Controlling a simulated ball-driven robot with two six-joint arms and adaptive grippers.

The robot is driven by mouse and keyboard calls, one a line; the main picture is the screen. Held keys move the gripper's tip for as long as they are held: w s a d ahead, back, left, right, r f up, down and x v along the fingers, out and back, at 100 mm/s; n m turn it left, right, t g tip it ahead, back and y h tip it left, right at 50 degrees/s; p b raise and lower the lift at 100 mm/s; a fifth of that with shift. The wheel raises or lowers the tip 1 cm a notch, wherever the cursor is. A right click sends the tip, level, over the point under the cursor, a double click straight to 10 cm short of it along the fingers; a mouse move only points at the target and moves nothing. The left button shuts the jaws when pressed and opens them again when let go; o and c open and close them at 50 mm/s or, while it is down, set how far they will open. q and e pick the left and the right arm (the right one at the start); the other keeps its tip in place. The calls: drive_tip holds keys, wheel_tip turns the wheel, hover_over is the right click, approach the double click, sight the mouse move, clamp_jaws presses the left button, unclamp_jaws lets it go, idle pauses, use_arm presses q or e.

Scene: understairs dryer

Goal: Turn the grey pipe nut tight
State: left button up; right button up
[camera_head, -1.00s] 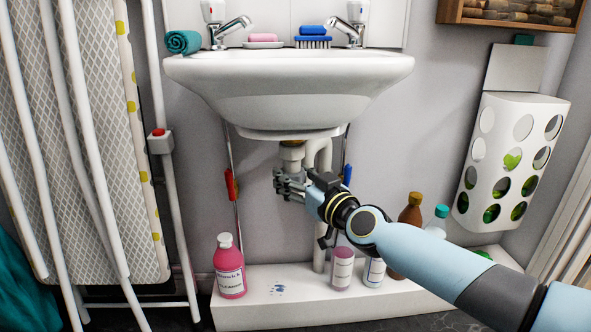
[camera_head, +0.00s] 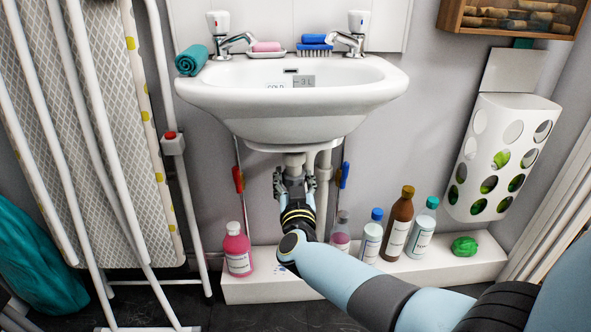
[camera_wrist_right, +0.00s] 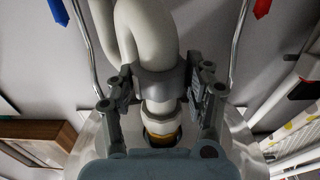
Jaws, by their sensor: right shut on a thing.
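The grey pipe nut (camera_wrist_right: 162,83) is a grey collar around the white waste pipe (camera_wrist_right: 147,30), seen in the right wrist view. My right gripper (camera_wrist_right: 163,88) has one finger on each side of it and is shut on it. In the head view my right gripper (camera_head: 293,178) is under the basin, at the pipe just below the drain. There the gripper and wrist largely hide the nut. My left gripper is not in view.
The white basin (camera_head: 290,110) hangs right above the gripper. Valves with red (camera_head: 238,180) and blue (camera_head: 344,175) handles flank the pipe. Several bottles, including a pink one (camera_head: 237,250) and a brown one (camera_head: 398,225), stand on the white ledge below.

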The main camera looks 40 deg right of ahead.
sight(285, 183)
drive_tip(key=shift+w+a+m+g+h, duration=0.1)
drive_tip(key=shift+a+m+g+h, duration=0.1)
drive_tip(key=shift+m+g+h, duration=1)
drive_tip(key=shift+m+h, duration=0.1)
drive_tip(key=shift+h, duration=0.3)
drive_tip(key=m+g+h+b, duration=0.1)
drive_tip(key=g, duration=0.1)
drive_tip(key=m+g+h+b, duration=0.1)
drive_tip(key=m+g+h, duration=0.1)
drive_tip(key=shift+w+a+f, duration=0.1)
drive_tip(key=shift+f, duration=0.25)
drive_tip(key=m+g+h+b, duration=0.1)
drive_tip(key=m+g+b, duration=0.1)
drive_tip(key=shift+g, duration=0.3)
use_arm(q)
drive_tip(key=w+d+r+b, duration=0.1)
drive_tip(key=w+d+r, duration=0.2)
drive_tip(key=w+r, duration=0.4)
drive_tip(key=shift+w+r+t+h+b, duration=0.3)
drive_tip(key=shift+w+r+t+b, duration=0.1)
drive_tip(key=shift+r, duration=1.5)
use_arm(e)
drive_tip(key=shift+w+r+m+g+h, duration=0.1)
drive_tip(key=shift+r+m+g+h, duration=0.1)
drive_tip(key=shift+m+g, duration=0.25)
drive_tip(key=shift+r+m+g+h, duration=0.1)
drive_tip(key=shift+m+g+h, duration=0.15)
drive_tip(key=shift+g, duration=0.4)
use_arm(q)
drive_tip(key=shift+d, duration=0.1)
